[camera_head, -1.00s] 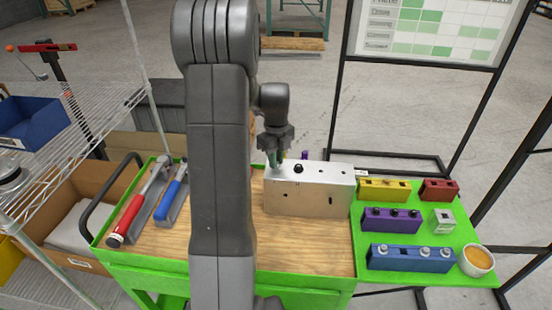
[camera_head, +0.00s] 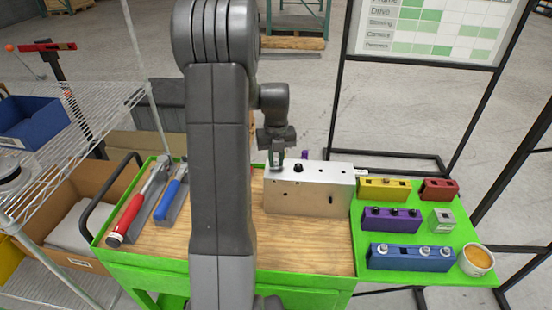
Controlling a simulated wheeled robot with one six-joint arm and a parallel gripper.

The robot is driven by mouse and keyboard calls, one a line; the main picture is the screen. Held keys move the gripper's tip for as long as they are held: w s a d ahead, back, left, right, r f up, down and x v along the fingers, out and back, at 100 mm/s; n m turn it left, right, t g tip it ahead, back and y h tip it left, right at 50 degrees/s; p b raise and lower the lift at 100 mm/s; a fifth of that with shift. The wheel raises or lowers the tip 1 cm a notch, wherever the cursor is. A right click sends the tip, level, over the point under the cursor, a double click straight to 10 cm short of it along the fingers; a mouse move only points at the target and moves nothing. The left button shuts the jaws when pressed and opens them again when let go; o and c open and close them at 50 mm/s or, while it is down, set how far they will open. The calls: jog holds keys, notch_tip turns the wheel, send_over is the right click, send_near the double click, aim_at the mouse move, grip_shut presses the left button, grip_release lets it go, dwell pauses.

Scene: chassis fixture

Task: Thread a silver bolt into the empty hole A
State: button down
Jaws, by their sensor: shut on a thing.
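The metal chassis block (camera_head: 310,190) sits on the wooden top of the green cart. Its top face has several small dark holes and one black bolt (camera_head: 298,168) standing in it. My gripper (camera_head: 276,164) points down at the left end of the block's top face, just left of the black bolt. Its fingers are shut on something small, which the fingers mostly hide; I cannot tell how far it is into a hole. The blue rack (camera_head: 400,260) on the green side tray holds several silver bolts (camera_head: 424,252). The hole letters are not readable.
Yellow (camera_head: 372,193), purple (camera_head: 380,224) and red (camera_head: 436,192) racks, a small grey block (camera_head: 440,221) and an orange-filled cup (camera_head: 476,261) stand on the right tray. Red-handled (camera_head: 130,217) and blue-handled (camera_head: 172,200) tools lie at the left. A purple item (camera_head: 305,155) shows behind the block.

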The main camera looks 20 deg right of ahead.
jog(key=shift+s+a+f+m, duration=0.15)
jog(key=shift+f+m, duration=0.1)
jog(key=shift+m, duration=0.15)
jog(key=c, duration=1.3)
grip_release()
jog(key=shift+o, duration=0.2)
jog(key=shift+r, duration=0.1)
jog(key=shift+r+p, duration=0.95)
jog(key=shift+r, duration=0.45)
jog(key=shift+w+f, duration=0.1)
jog(key=shift+w, duration=0.1)
